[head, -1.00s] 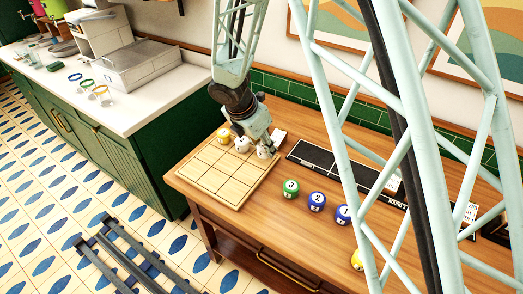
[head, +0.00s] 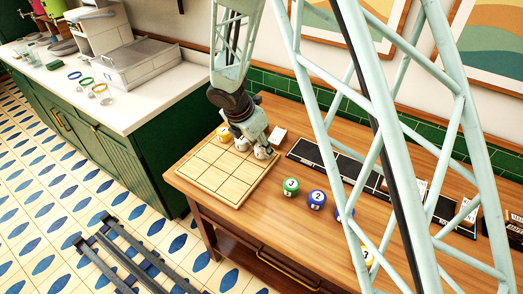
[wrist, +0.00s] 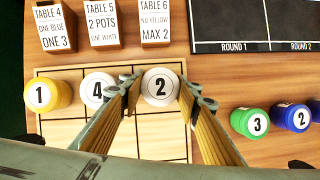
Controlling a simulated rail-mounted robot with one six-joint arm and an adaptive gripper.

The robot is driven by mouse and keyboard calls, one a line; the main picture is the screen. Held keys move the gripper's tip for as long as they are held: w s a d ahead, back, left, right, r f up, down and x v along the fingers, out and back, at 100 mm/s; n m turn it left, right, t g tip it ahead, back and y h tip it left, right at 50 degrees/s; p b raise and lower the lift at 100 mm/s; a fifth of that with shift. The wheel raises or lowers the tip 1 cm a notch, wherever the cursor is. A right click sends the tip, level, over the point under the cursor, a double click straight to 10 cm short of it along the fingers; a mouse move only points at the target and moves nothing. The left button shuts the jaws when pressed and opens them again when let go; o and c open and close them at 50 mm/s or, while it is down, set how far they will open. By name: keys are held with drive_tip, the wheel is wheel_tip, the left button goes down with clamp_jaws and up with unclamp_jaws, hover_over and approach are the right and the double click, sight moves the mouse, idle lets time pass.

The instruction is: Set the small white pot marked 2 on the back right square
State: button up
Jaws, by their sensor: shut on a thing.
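The small white pot marked 2 (wrist: 160,86) is between the fingertips of my gripper (wrist: 158,92), which is shut on it. It looks upright, over the back right square of the wooden board (wrist: 66,134). I cannot tell whether its base touches the board. In the head view my gripper (head: 260,146) reaches down at the board's back right corner and partly hides the pot (head: 263,154). A white pot marked 4 (wrist: 98,87) stands in the back middle square. A yellow pot marked 1 (wrist: 46,95) stands in the back left square.
Cards on wooden blocks (wrist: 104,24) stand just behind the board. A black chart (wrist: 257,25) lies behind to the right. Green pot 3 (wrist: 250,123) and blue pot 2 (wrist: 291,117) stand right of the board. The front squares in the head view (head: 215,177) are empty.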

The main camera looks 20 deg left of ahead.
drive_tip(key=shift+f, duration=0.3)
drive_tip(key=shift+f, duration=0.15)
drive_tip(key=o, duration=0.6)
drive_tip(key=shift+r, duration=0.25)
drive_tip(key=shift+s+r, duration=0.1)
drive_tip(key=shift+r, duration=0.15)
drive_tip(key=p+v, duration=0.1)
drive_tip(key=v, duration=1)
drive_tip(key=shift+s+r+p, duration=0.1)
drive_tip(key=shift+r+p, duration=0.05)
drive_tip(key=shift+p, duration=0.25)
